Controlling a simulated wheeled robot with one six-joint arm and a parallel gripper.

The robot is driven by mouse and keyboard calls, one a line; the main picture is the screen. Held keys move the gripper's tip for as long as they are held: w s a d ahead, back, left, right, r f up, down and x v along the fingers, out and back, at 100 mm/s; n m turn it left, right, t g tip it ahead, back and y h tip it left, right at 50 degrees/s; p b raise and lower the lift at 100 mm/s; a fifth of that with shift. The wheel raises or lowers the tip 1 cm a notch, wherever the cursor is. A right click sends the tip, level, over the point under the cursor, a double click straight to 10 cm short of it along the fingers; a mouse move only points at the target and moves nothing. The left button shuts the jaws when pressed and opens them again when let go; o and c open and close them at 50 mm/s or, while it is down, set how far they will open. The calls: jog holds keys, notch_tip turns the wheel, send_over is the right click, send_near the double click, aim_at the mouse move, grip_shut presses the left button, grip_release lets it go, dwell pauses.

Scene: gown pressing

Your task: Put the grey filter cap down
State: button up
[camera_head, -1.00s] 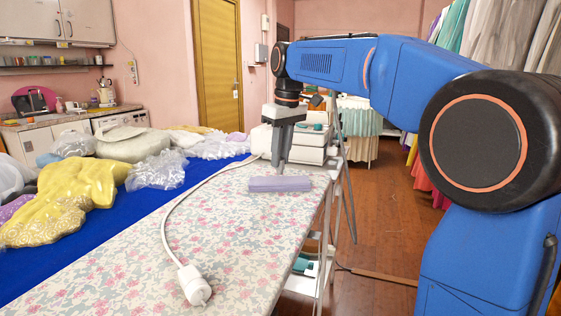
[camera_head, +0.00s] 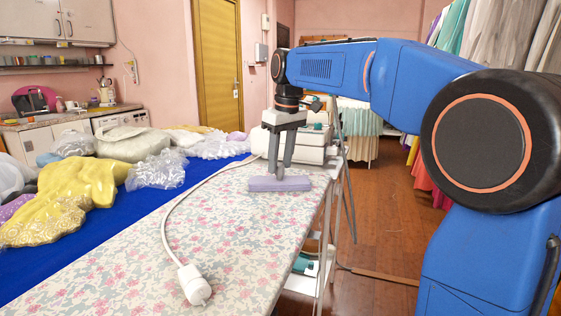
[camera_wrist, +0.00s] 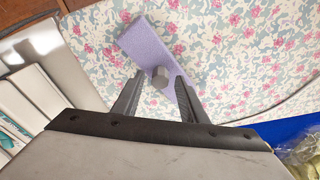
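The grey filter cap (camera_wrist: 160,77) is a small faceted piece in the wrist view. It appears to rest on the lavender block (camera_wrist: 147,44), near one end of it. My gripper (camera_wrist: 159,83) is open, with one finger on each side of the cap and a visible gap to each. In the head view my gripper (camera_head: 280,170) points down over the same lavender block (camera_head: 262,185), fingers spread. The cap cannot be made out there.
The block lies on a floral-covered ironing table (camera_head: 226,233). A white cable with a plug (camera_head: 195,285) runs along it. A white appliance (camera_head: 305,150) stands behind my gripper. Left are a yellow garment (camera_head: 70,195) and plastic-wrapped bundles (camera_head: 157,170) on blue cloth.

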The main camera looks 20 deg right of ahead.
notch_tip(320, 180, up, 12)
jog(key=s, duration=0.1)
jog(key=shift+s+d, duration=0.25)
jog(key=shift+d, duration=0.2)
jog(key=s+d+f+m+t, duration=0.1)
jog(key=s+d+f+m, duration=0.2)
jog(key=s+f, duration=1.3)
jog(key=s+d+f+m+t+h, duration=0.1)
jog(key=s+d+f+m+t, duration=0.1)
jog(key=s+f, duration=1.4)
notch_tip(320, 180, down, 3)
jog(key=shift+s+d+r+m, duration=0.2)
jog(key=shift+s+d+m, duration=0.1)
jog(key=shift+d+m, duration=0.55)
jog(key=shift+d, duration=0.15)
